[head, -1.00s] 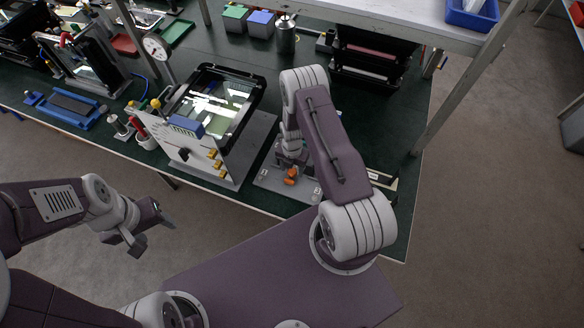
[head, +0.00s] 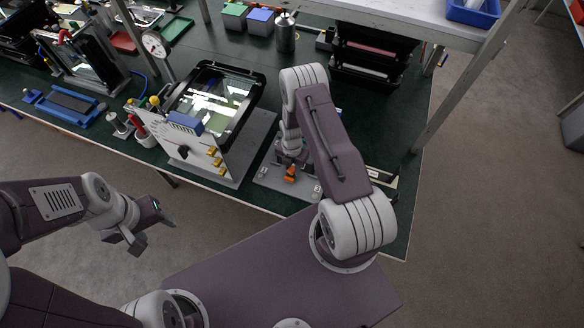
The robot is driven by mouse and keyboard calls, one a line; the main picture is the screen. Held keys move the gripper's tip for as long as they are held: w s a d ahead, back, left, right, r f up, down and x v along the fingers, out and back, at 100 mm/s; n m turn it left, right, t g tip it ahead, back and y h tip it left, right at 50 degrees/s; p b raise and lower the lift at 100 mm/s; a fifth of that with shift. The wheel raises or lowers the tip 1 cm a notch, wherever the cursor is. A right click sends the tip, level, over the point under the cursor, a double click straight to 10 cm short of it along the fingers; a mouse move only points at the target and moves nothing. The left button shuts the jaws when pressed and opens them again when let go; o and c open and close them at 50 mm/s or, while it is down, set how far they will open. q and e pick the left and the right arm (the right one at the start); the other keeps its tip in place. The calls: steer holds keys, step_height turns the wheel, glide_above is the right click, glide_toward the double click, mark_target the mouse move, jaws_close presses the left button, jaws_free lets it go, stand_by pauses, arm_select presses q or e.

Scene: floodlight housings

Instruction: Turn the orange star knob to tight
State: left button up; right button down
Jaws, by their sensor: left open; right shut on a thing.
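The orange star knob (head: 290,173) sits on a grey plate fixture (head: 268,178) near the front edge of the green bench. My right gripper (head: 290,163) reaches down over the knob and is shut on it. The fingers and much of the knob are partly hidden by my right wrist, and the knob's markings are too small to read. My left gripper (head: 152,232) is open and empty, in front of the bench over the floor.
A floodlight housing (head: 258,95) in a stand with a grey front panel (head: 178,150) is left of the knob. A dark rack (head: 372,55) stands behind my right arm. A metal post (head: 468,75) rises at the bench's right end. Blue tool tray (head: 68,107) lies far left.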

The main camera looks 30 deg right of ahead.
steer(key=m+b, duration=0.2)
steer(key=m, duration=0.2)
steer(key=shift+w+f, duration=0.1)
steer(key=m+b, duration=0.2)
steer(key=m, duration=0.3)
steer(key=shift+m, duration=0.3)
steer(key=m+b, duration=0.2)
steer(key=m, duration=0.3)
steer(key=shift+m, duration=0.3)
steer(key=m+b, duration=0.1)
steer(key=m, duration=0.4)
steer(key=c, duration=1)
jaws_free()
steer(key=shift+r, duration=0.2)
